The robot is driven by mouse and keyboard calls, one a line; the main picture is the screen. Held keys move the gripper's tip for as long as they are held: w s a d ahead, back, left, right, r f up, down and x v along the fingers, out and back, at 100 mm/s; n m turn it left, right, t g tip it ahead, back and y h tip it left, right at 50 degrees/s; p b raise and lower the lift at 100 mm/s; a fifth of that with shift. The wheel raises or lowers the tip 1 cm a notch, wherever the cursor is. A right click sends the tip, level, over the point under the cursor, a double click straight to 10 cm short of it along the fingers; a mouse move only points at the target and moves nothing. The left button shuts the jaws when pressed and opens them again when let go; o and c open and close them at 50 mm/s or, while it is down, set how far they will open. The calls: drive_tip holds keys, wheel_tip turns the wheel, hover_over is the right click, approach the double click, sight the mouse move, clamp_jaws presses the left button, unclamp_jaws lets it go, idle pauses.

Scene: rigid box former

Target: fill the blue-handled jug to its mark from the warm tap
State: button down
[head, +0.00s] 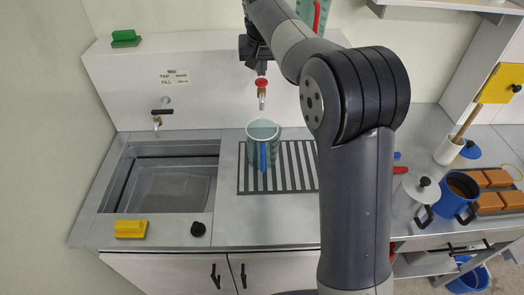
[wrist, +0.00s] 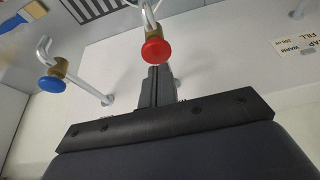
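The translucent teal jug (head: 262,150) stands upright on the striped drain grid (head: 297,165), its blue handle (head: 263,157) toward me. It is below the spout of the red-knobbed tap (head: 261,84). I cannot make out its mark or any water level. The red knob also shows in the wrist view (wrist: 157,51). A blue-knobbed tap (wrist: 50,84) is beside it there; my arm seems to hide it in the head view. My gripper (head: 261,70) is just above the red knob, fingers together (wrist: 157,75). I cannot tell whether it touches the knob.
A black-handled tap (head: 161,113) is over the sink (head: 105,195) at left. A sign (head: 174,78) is on the wall panel.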

sight(262, 81)
drive_tip(key=shift+f+b, duration=0.5)
drive_tip(key=shift+f, duration=0.55)
idle(1.0)
idle(1.2)
drive_tip(key=shift+r+p, duration=1.1)
drive_tip(key=shift+p, duration=0.05)
drive_tip(key=shift+r, duration=0.1)
wheel_tip(262, 81, up, 4)
drive_tip(key=p, duration=0.4)
drive_tip(key=shift+r, duration=0.9)
drive_tip(key=shift+f, duration=0.1)
